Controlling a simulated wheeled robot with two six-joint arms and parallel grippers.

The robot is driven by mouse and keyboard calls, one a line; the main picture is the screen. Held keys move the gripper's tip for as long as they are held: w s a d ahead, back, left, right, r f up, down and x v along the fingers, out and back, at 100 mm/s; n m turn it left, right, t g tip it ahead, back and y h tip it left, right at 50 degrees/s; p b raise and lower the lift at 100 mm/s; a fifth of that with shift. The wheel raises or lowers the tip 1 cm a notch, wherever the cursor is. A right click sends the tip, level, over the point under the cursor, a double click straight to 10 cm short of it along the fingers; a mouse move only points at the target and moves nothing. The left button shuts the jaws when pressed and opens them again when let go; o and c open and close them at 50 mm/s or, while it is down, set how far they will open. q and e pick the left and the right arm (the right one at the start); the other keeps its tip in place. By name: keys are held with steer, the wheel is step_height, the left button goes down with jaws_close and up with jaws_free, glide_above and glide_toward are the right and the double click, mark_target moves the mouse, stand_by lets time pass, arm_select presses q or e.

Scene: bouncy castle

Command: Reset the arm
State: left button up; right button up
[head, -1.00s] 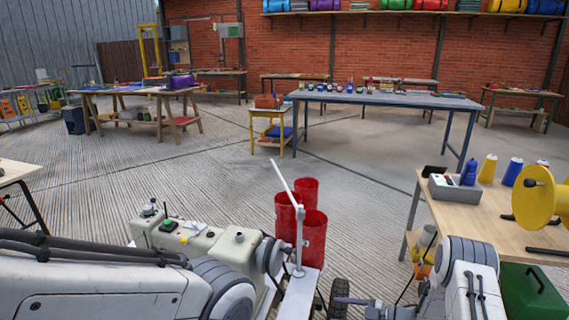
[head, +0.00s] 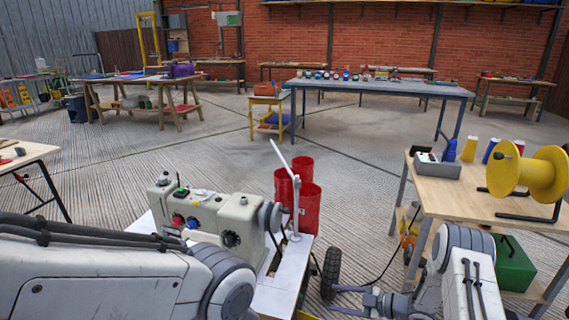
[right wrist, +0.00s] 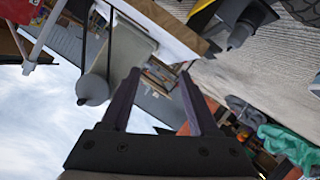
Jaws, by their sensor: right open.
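My right gripper (head: 337,299) is low in the head view, right of the sewing machine's white table, near a black wheel. Its two dark fingers are apart with nothing between them. In the right wrist view the open gripper (right wrist: 160,85) also shows, with table edges and machine parts seen tilted beyond the fingers. My left arm crosses the lower left of the head view, and its gripper is not visible. A cream sewing machine (head: 238,222) stands on a white table (head: 278,292) just beyond the left arm.
Red bins (head: 305,208) stand behind the sewing machine. At the right, a wooden table (head: 440,190) carries a yellow spool (head: 510,172), with a green box (head: 515,268) below. Open floor lies ahead, before the blue-legged table (head: 375,90).

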steer(key=w+a+r+m+t+h+b, duration=0.1)
steer(key=w+a+r+m+h+b, duration=0.2)
steer(key=w+a+r+h+b, duration=0.25)
steer(key=s+a+r+m+h+b, duration=0.2)
steer(key=s+a+r+m+h, duration=0.15)
steer(key=r, duration=0.25)
steer(key=s+a+r+m+g+h+b, duration=0.1)
steer(key=s+m+g+b, duration=0.2)
steer(key=s, duration=1.5)
steer(key=s+a+m+g+h+b, duration=0.2)
steer(key=s+g+b, duration=0.15)
steer(key=s, duration=1.45)
step_height(320, 180, up, 38)
steer(key=g+p, duration=0.1)
steer(key=p, duration=3.8)
steer(key=shift+d+r, duration=0.15)
steer(key=shift+s, duration=0.1)
